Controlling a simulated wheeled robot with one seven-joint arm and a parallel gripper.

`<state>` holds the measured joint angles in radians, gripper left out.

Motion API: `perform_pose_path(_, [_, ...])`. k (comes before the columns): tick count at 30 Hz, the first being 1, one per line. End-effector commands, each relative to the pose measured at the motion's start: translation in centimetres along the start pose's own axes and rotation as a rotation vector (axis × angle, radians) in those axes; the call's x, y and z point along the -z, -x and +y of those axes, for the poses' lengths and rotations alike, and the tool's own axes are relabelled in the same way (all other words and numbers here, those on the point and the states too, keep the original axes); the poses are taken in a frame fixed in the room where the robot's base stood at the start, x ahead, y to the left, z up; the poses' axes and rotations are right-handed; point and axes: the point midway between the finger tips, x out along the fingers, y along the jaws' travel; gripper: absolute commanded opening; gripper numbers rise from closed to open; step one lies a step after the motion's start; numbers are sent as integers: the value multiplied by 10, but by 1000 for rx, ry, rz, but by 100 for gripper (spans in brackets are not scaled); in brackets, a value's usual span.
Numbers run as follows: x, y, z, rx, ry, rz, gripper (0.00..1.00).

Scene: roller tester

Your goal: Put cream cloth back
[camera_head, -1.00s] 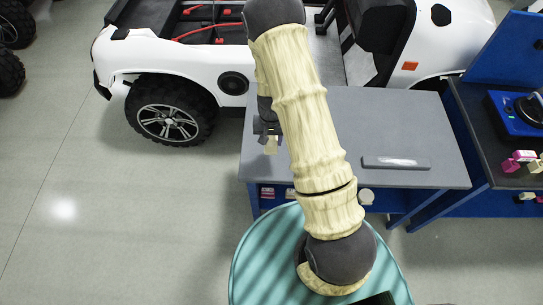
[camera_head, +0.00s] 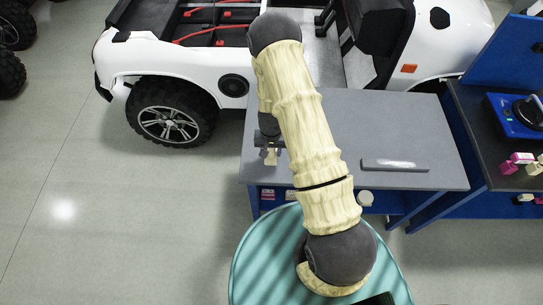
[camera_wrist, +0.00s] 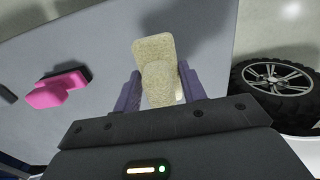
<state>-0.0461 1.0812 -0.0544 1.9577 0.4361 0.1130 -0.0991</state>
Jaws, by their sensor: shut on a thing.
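The cream cloth (camera_wrist: 157,60) is a pale, folded-looking piece between the two purple-grey fingers of my gripper (camera_wrist: 160,80) in the wrist view. The fingers press on it from both sides. In the head view my gripper (camera_head: 269,148) hangs near the left part of the grey table (camera_head: 400,120), with the cloth (camera_head: 271,159) showing as a small pale patch below it. I cannot tell how high the cloth is over the table. My arm hides part of the tabletop.
A pink piece (camera_wrist: 58,90) with a dark edge shows left in the wrist view. A grey bar (camera_head: 395,165) lies on the table. A blue bench (camera_head: 500,120) with pink and cream pieces stands right. A white vehicle (camera_head: 120,55) stands behind; open floor lies left.

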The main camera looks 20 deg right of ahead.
Motion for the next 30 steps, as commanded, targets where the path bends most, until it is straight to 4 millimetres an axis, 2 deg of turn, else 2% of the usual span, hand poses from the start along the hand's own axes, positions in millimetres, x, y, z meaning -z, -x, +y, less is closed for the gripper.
perform_pose_path(5, [-1, -11, 0, -1, -1, -4, 20])
perform_pose_path(12, [-1, -38, 0, 0, -2, -1, 20])
perform_pose_path(25, [0, -46, 0, 0, 0, 0, 20])
perform_pose_path(26, [0, -45, 0, 0, 0, 0, 45])
perform_pose_path(28, [0, -44, 0, 0, 0, 0, 59])
perform_pose_path(29, [0, -44, 0, 0, 0, 0, 63])
perform_pose_path(30, [0, -44, 0, 0, 0, 0, 63])
